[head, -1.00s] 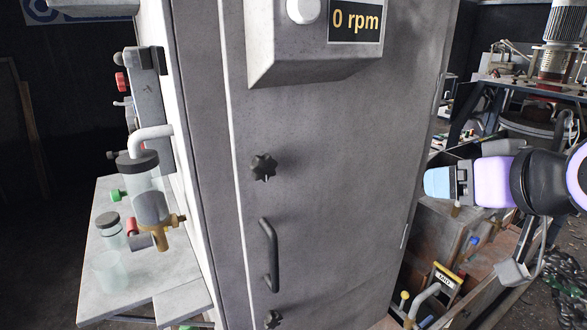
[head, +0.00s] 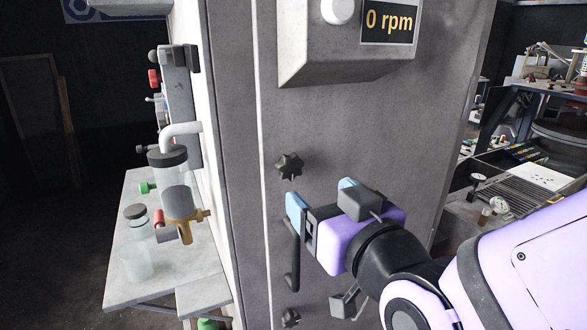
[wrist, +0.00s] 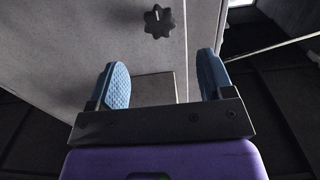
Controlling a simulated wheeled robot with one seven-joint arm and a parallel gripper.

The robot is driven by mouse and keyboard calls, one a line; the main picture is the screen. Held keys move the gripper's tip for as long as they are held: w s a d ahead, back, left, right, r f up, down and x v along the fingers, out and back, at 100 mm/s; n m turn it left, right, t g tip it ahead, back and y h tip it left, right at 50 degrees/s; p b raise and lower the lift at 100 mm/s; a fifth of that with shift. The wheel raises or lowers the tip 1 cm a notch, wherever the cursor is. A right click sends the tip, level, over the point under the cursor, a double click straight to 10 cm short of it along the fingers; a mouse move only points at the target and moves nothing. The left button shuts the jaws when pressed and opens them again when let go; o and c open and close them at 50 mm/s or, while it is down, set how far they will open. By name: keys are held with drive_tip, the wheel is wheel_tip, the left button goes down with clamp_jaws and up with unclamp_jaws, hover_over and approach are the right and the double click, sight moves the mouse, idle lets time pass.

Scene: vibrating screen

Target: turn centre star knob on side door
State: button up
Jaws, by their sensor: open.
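The grey side door (head: 400,120) carries a black star knob (head: 289,166) below the display box. Another black star knob (head: 290,318) sits lower, under the door handle. I cannot confirm from these views which one is the centre knob. My gripper (head: 322,196) is open and empty, with blue finger pads, just right of and below the upper visible knob and apart from it. In the wrist view a star knob (wrist: 159,21) shows beyond the fingertips, roughly midway between the two fingers (wrist: 162,65).
A dark vertical door handle (head: 293,255) is close to my gripper and partly hidden by it. The display box (head: 340,50), reading 0 rpm, juts out above. A side table (head: 125,285) with glassware and a filter bowl (head: 178,203) stand left of the cabinet.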

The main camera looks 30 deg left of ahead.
sight(292, 169)
drive_tip(key=x, duration=1)
drive_tip(key=c, duration=0.9)
